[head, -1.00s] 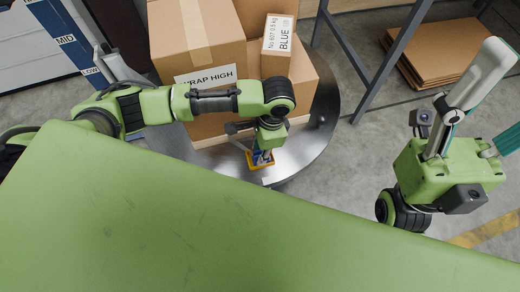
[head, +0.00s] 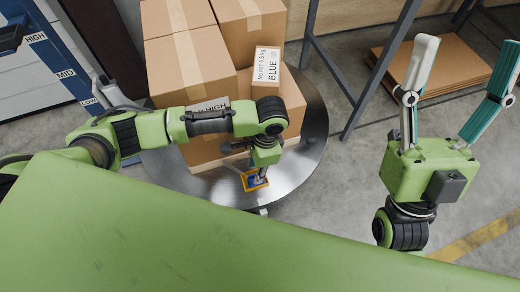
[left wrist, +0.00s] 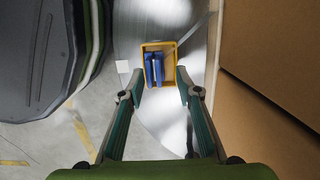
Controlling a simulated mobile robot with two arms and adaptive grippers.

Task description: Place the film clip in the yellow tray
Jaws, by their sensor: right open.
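The small yellow tray (head: 246,187) lies on the round metal turntable, partly hidden by my left gripper (head: 259,176). In the left wrist view the tray (left wrist: 173,62) holds a blue two-armed piece, which looks like the film clip (left wrist: 153,68). The clip lies inside the walls. My left gripper (left wrist: 158,84) has its fingers spread, one to each side of the tray's near end, with nothing between the tips. My right gripper (head: 468,48) is raised at the right, its fingers wide apart and empty.
Cardboard boxes (head: 190,62) stack on the turntable (head: 310,150), close behind my left gripper. A small box labelled BLUE (head: 266,70) sits among them. A grey metal frame (head: 378,75) and flat cardboard (head: 440,65) stand behind.

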